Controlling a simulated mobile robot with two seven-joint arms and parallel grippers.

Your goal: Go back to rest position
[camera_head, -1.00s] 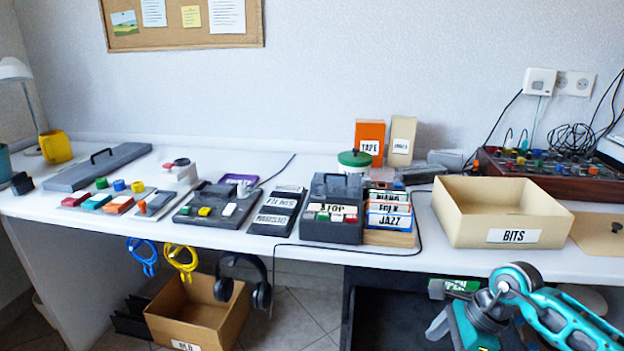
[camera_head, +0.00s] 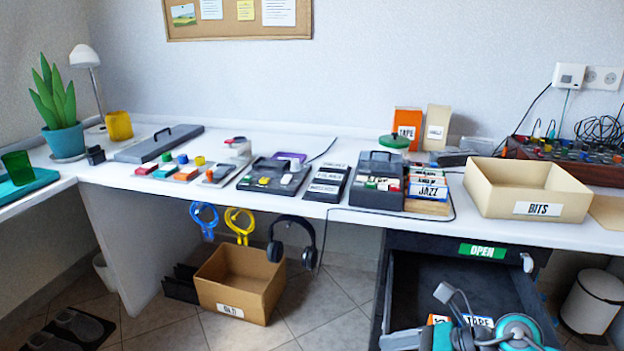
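My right arm's teal and grey wrist (camera_head: 480,335) is at the bottom edge, over the open dark drawer. Its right gripper (camera_head: 408,340) shows only partly as a pale grey piece at the bottom edge, and I cannot tell whether it is open or shut. My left gripper is not in view. The drawer (camera_head: 400,275) hangs below the desk with a green OPEN label (camera_head: 482,251). Labelled items, one reading TAPE (camera_head: 478,321), are inside it, partly hidden by my arm.
A cardboard box (camera_head: 238,284) and a white bin (camera_head: 592,302) stand on the floor.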

